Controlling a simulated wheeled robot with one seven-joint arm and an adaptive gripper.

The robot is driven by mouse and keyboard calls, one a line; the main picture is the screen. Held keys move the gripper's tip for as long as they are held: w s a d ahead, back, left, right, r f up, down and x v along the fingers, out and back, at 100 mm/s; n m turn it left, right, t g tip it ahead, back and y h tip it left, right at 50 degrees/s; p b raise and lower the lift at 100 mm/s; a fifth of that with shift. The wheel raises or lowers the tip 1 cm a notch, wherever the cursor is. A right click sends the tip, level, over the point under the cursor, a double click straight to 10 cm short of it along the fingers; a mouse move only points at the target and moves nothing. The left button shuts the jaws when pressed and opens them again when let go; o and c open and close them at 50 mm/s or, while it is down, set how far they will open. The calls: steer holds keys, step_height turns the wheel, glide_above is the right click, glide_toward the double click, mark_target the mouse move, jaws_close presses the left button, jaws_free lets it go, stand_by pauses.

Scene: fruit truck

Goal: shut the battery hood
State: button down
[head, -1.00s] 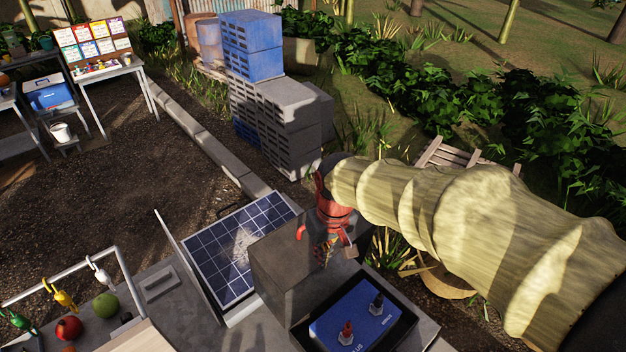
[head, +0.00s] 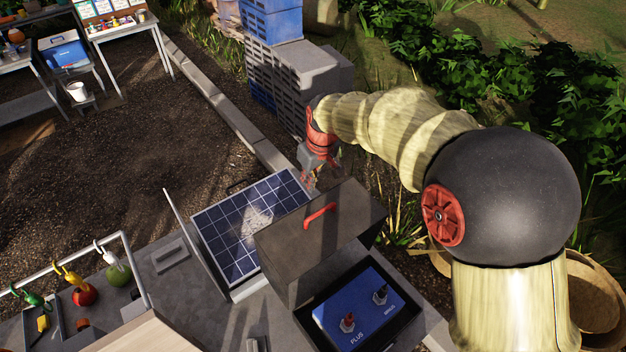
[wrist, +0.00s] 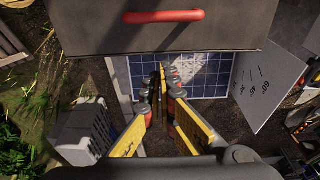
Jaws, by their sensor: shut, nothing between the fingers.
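The battery hood (head: 345,222) is a dark grey lid with a red handle (head: 319,215). It stands raised at the back of the battery box, leaving the blue battery (head: 355,312) uncovered, with red PLUS and black MINUS terminals. My gripper (head: 313,184) is shut and empty, just beyond the hood's far side, apart from the handle. In the wrist view, the fingers of my gripper (wrist: 162,82) point toward the solar panel. The hood (wrist: 190,38) and its red handle (wrist: 163,16) fill the top of that view. Contact between fingers and hood cannot be told.
A solar panel (head: 238,225) lies left of the hood beside an upright thin plate (head: 190,240). A rail with coloured hooks (head: 66,272) and fruit is at left. Stacked crates (head: 275,75) stand behind. Open gravel (head: 110,150) lies at back left.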

steer(key=b, duration=0.2)
glide_above(315, 211)
steer(key=w+a, duration=0.2)
steer(key=w, duration=0.1)
steer(key=x, duration=0.3)
steer(key=s+x, duration=0.1)
steer(key=x, duration=0.1)
steer(key=shift+d+f, duration=0.3)
steer(key=shift+s+d+r, duration=0.25)
steer(key=shift+s+d, duration=0.25)
steer(key=shift+s, duration=0.1)
steer(key=shift+s+d+r, duration=0.3)
steer(key=shift+s+d, duration=0.15)
steer(key=shift+s, duration=0.2)
steer(key=shift+s+d, duration=0.1)
steer(key=shift+s, duration=0.2)
steer(key=shift+f, duration=0.1)
steer(key=shift+d, duration=0.1)
